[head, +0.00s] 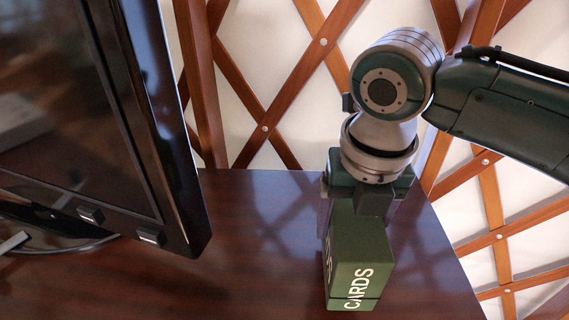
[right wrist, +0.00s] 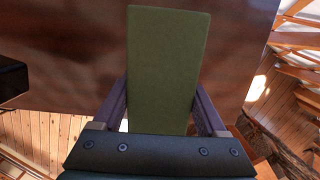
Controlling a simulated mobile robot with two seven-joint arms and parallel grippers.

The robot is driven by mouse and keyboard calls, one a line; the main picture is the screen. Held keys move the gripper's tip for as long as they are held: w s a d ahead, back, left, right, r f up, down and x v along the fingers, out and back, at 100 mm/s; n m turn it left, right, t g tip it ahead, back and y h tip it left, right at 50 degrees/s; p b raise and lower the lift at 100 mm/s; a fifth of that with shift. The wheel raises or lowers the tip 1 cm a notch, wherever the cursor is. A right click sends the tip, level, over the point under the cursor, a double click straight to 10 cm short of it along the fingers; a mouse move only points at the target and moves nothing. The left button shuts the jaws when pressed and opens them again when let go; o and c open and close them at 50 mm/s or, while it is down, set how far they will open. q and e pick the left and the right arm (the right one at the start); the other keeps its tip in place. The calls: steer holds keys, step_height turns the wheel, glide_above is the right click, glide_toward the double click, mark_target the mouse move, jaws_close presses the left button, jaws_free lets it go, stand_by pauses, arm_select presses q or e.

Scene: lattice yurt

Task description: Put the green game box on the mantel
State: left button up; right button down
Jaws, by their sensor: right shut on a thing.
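The green game box (head: 360,250), with CARDS in white letters on it, is held by my right gripper (head: 352,205). It also shows in the right wrist view (right wrist: 168,60), between the two fingers. The box hangs lengthwise below the gripper, over a dark, polished wooden top (head: 265,235). I cannot tell whether its lower end touches the wood. I cannot tell from these views whether this top is the mantel. My left gripper is not in view.
A black flat screen (head: 178,165) stands on the wooden top at the left, with its base (head: 60,240) behind the frame. Bare wood lies between screen and box. A lattice wall (head: 265,128) rises close behind, and the top's right edge is near the box.

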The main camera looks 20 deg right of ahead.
steer(key=shift+f, duration=1.9)
steer(key=shift+f, duration=0.2)
jaws_free()
steer(key=shift+r, duration=0.15)
